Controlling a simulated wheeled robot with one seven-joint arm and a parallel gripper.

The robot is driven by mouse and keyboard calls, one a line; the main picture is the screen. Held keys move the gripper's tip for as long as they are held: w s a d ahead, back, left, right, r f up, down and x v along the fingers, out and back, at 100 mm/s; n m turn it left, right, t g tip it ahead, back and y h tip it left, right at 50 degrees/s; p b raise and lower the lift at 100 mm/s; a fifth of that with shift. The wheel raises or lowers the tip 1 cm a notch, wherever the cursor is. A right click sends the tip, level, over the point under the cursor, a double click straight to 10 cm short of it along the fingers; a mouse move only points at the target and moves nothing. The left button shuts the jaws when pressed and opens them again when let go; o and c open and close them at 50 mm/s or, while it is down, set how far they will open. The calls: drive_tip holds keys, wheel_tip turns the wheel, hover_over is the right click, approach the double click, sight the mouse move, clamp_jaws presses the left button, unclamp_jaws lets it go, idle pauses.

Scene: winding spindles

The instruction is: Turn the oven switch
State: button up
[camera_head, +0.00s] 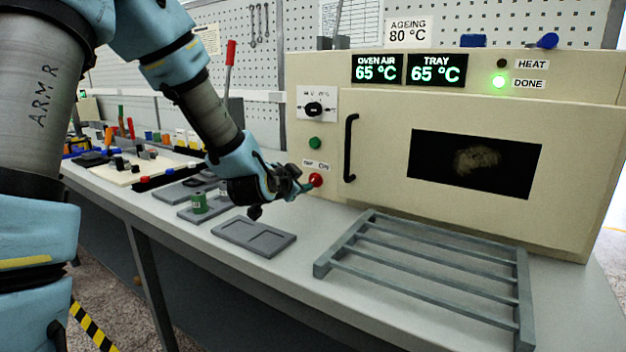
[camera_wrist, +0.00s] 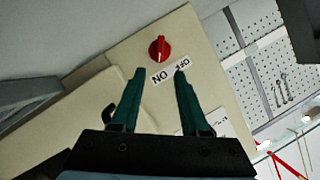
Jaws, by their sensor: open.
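The oven (camera_head: 380,110) is a large beige box at the back right of the bench. Its red oven switch (camera_head: 316,180) sits low on the left front panel, beside an OFF/ON label. In the wrist view the red switch (camera_wrist: 160,49) shows just beyond my fingertips, roughly centred between them, with the label closer to my fingers. My gripper (camera_head: 304,187) is in front of the panel, just left of the switch. In the wrist view my gripper (camera_wrist: 160,75) is open with nothing between its teal fingers. Whether a fingertip touches the panel cannot be told.
A green button (camera_head: 315,143) and a black dial (camera_head: 313,108) are above the switch. A black door handle (camera_head: 350,148) stands to its right. A grey rack (camera_head: 430,265) lies in front of the oven. A grey tray (camera_head: 253,236) and green spool (camera_head: 199,202) are on the bench.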

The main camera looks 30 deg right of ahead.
sight(313, 180)
drive_tip(key=p+x, duration=0.1)
drive_tip(key=x, duration=0.7)
drive_tip(key=shift+w+d+f+p, duration=0.15)
drive_tip(key=shift+d+f+p, duration=0.05)
drive_tip(key=shift+p, duration=0.15)
clamp_jaws()
